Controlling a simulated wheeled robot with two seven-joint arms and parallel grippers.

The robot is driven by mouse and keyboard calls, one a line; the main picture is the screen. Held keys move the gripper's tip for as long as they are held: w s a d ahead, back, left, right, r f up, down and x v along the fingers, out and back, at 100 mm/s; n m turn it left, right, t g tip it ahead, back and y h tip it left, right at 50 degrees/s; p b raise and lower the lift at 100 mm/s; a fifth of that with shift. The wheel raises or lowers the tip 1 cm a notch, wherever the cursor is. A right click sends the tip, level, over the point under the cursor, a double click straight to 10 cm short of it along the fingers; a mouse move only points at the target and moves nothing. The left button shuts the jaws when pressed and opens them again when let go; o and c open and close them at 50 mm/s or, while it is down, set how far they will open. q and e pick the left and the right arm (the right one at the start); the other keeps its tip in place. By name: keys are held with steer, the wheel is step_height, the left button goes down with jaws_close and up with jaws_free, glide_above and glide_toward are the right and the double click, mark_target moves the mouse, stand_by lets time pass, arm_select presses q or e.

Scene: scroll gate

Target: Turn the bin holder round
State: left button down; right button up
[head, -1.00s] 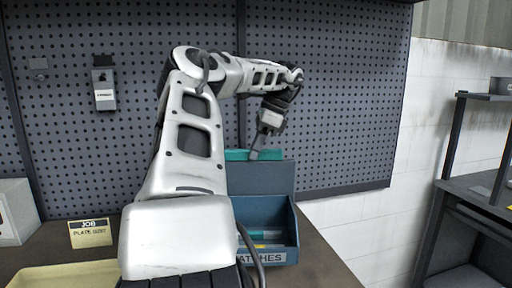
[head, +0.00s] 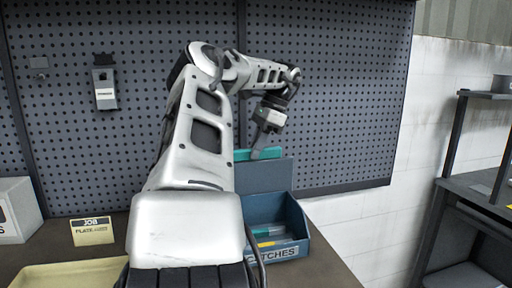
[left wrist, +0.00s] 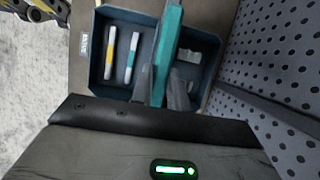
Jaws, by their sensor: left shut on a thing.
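The bin holder (head: 288,218) is a dark blue open box with a tall back panel. It stands on the bench at an angle, its front label partly hidden by my arm and ending in "TCHES". A teal bar (head: 262,153) runs along the top of the back panel. My left gripper (head: 262,146) is shut on this bar from above. In the left wrist view the teal bar (left wrist: 166,45) lies between the fingers, over the bin holder (left wrist: 98,66). Two slim pens, yellow-white (left wrist: 109,54) and teal-white (left wrist: 132,56), lie inside it. My right gripper is out of view.
A "JOB" card (head: 92,231) stands to the left on the bench. A yellow tray (head: 70,275) lies in front, and a pale box (head: 18,209) is at the far left. A pegboard (head: 345,110) rises behind. The bench right of the bin holder is clear.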

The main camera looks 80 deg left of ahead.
arm_select(q)
steer(key=c, duration=1.4)
jaws_free()
steer(key=shift+o, duration=0.2)
